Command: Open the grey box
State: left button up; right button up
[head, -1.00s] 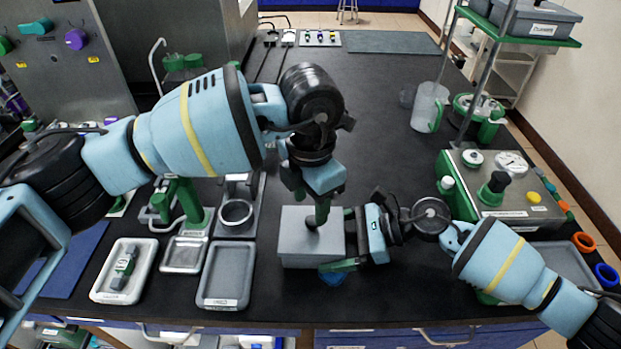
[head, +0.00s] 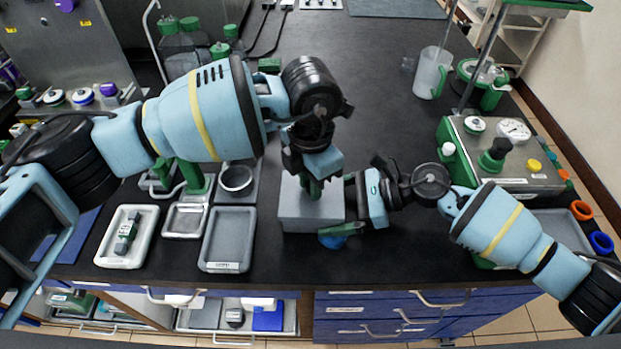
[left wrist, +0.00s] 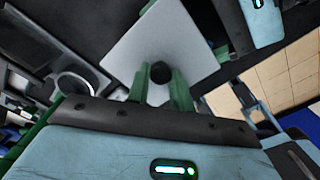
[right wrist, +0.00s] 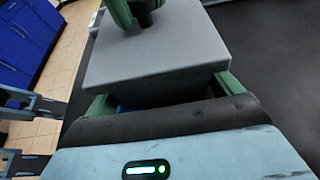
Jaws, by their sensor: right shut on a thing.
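The grey box (head: 308,212) stands on the black bench near its front edge, its flat lid (left wrist: 135,50) on. A black knob (left wrist: 160,73) stands up from the lid. My left gripper (head: 312,187) is over the lid, pointing down; in the left wrist view its green fingers (left wrist: 160,88) are apart, one on each side of the knob. Contact with the knob cannot be told. My right gripper (head: 345,205) comes from the right and is shut on the box body; in the right wrist view its fingers (right wrist: 160,92) are at opposite sides of the box.
Left of the box are a grey tray (head: 230,238), a smaller tray (head: 184,220) and a white tray (head: 104,243) with a small green-and-grey item. A control unit (head: 525,180) and a clear jug (head: 428,75) stand to the right.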

pick_arm(q)
grip_shut()
jog(key=shift+r, duration=0.4)
dwell(0.4)
jog(key=shift+r, duration=0.7)
jog(key=shift+r, duration=2.05)
